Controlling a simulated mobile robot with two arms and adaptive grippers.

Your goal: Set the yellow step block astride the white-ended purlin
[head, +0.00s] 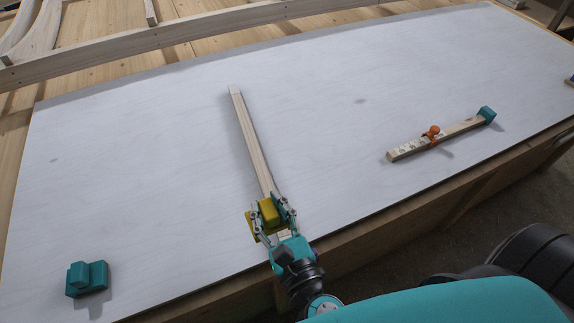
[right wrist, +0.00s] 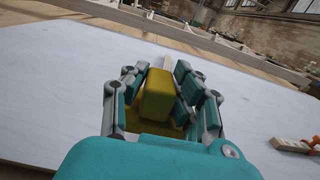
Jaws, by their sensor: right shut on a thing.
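The white-ended purlin (head: 252,140) is a long pale bar lying on the white board, its pale far end pointing up the picture. The yellow step block (head: 268,213) is at the purlin's near end, between the fingers of my right gripper (head: 271,209), which is shut on it. In the right wrist view the yellow block (right wrist: 157,95) stands between the teal finger pads and hides most of the purlin (right wrist: 167,62). I cannot tell whether the block rests on the purlin or hangs just above it. My left gripper is not in view.
A teal step block (head: 87,279) stands at the board's lower left. At right lies a second bar (head: 412,149) with an orange piece (head: 432,132) on it and a teal block (head: 487,115) at its end. The white board (head: 140,170) is otherwise mostly clear.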

